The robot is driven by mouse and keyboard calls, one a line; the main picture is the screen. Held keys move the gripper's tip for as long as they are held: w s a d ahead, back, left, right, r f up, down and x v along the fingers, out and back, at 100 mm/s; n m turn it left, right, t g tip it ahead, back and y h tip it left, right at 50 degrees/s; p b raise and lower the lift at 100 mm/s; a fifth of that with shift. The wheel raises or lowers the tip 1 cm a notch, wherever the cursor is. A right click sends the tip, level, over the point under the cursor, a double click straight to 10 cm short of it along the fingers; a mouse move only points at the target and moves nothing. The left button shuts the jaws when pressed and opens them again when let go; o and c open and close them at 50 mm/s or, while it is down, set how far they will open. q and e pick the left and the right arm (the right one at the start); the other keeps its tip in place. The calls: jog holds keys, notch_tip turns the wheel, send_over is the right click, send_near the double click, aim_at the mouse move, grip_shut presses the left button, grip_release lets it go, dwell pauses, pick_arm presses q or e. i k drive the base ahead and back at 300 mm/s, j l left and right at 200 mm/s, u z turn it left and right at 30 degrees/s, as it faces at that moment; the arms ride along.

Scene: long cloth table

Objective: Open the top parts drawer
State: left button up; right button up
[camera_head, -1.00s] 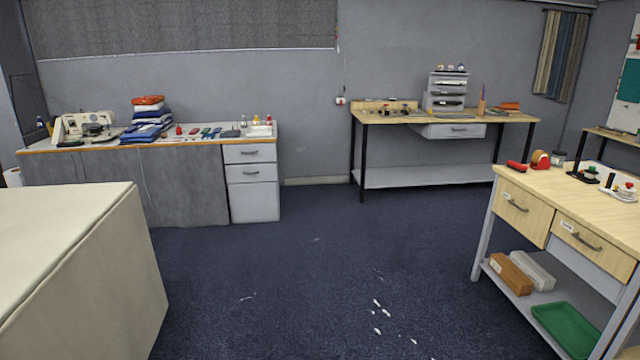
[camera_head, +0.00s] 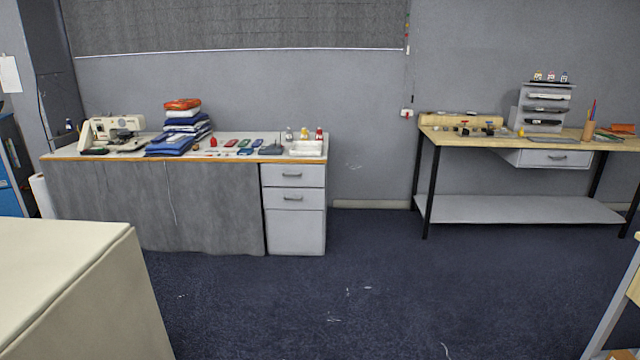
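A white drawer pedestal (camera_head: 294,225) stands at the right end of the sewing bench against the back wall. A small grey unit (camera_head: 544,107) with several stacked compartments stands on the wooden workbench at the right. Under that bench top hangs a wide white drawer (camera_head: 555,158), shut. I cannot tell from the picture which of these is the parts drawer. Neither gripper is in view.
A cream cloth table (camera_head: 75,275) fills the lower left. Blue carpet (camera_head: 370,275) lies clear in the middle. The sewing bench (camera_head: 150,205) carries a sewing machine (camera_head: 112,132) and folded cloth (camera_head: 182,130). The workbench (camera_head: 520,208) has an open lower shelf. Another table's edge (camera_head: 615,300) shows lower right.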

aim_at(272, 174)
jog(key=i+u, duration=0.15)
jog(key=i, duration=0.5)
jog(key=i+u, duration=0.2)
jog(key=i, duration=0.4)
jog(key=i+l+u, duration=0.15)
jog(key=i, duration=0.45)
jog(key=i+j+z, duration=0.35)
jog(key=i, duration=0.3)
jog(key=i+j+z, duration=0.35)
jog(key=i, duration=0.3)
jog(key=i+j+z, duration=0.35)
jog(key=i+j, duration=0.2)
